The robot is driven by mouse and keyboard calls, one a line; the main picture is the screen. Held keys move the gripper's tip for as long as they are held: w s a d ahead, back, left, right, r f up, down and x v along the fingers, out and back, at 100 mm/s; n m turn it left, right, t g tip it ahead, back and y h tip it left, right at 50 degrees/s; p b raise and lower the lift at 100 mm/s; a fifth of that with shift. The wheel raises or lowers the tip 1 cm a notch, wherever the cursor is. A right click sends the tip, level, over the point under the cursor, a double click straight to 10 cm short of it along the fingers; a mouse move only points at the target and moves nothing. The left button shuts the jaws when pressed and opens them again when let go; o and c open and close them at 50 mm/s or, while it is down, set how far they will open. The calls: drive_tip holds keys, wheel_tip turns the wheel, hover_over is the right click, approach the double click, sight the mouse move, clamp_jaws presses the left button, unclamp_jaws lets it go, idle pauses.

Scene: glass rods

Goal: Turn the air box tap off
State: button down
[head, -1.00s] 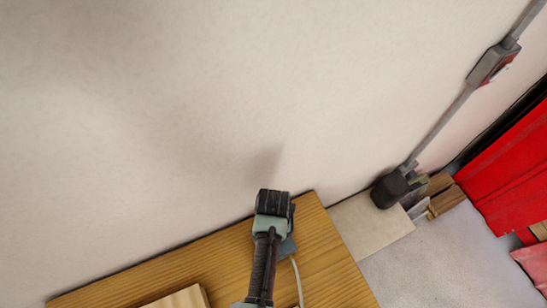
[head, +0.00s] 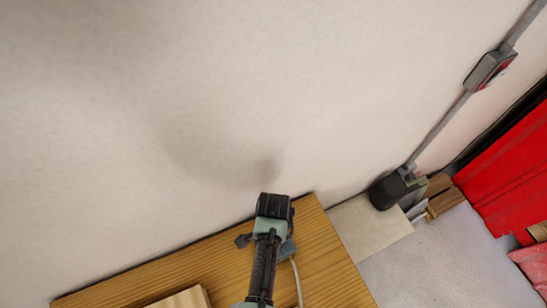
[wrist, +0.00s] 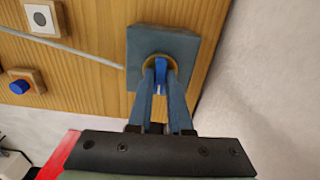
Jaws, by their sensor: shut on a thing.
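The air box (wrist: 180,45) is a grey-blue square block on a wooden board in the wrist view. Its tap (wrist: 160,66) is a small blue handle inside a yellowish ring on the box face. My gripper (wrist: 160,77) is shut on the tap, with one finger on each side of it. The handle lies lengthwise between the fingers, and they hide part of it. In the head view, my arm covers most of the box (head: 288,248), and the tap is hidden there.
A pale tube (wrist: 75,48) runs across the board to the box. A blue round knob (wrist: 19,87) on a wooden block and a white-faced switch (wrist: 40,17) sit at left. A plain wall (head: 150,130) rises behind the board.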

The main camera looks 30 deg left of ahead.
drive_tip(key=shift+w+m, duration=0.1)
drive_tip(key=shift+m, duration=0.2)
idle(0.4)
drive_tip(key=c, duration=0.8)
unclamp_jaws()
drive_tip(key=shift+c, duration=0.2)
wheel_tip(320, 180, up, 13)
drive_tip(key=b, duration=0.2)
